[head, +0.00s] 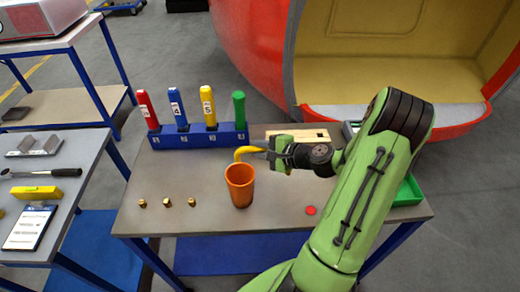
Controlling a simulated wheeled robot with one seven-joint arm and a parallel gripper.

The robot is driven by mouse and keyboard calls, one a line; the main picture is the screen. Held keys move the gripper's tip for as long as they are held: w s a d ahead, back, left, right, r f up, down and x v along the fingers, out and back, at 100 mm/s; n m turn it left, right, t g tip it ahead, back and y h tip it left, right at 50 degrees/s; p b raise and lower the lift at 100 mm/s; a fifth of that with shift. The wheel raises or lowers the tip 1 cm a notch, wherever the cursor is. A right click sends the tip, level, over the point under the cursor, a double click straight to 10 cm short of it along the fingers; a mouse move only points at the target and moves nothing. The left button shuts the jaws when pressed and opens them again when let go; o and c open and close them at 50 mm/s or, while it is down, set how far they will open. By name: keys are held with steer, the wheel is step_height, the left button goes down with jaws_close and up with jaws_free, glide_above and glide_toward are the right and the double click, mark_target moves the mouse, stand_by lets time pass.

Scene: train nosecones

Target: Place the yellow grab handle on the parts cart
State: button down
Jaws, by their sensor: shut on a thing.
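My gripper (268,151) is shut on a curved yellow grab handle (244,151). It holds the handle above the middle table, just behind and above the rim of an orange cup (240,186). The fingers hide part of the handle, and I cannot tell whether it touches the cup. Two grey-topped stands with blue frames are at the left: a near one (85,160) bearing tools, and a far one (75,40) with a lower shelf. Which of them is the parts cart is not clear.
A blue rack (198,137) with several coloured upright tools stands at the middle table's (215,222) back left. Brass nuts (167,202) lie at front left and a red disc (311,210) at front right. The near left stand holds a wrench, a yellow block (37,193) and a tablet (30,228).

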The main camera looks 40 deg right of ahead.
steer(key=shift+f, duration=0.1)
steer(key=c, duration=0.9)
jaws_free()
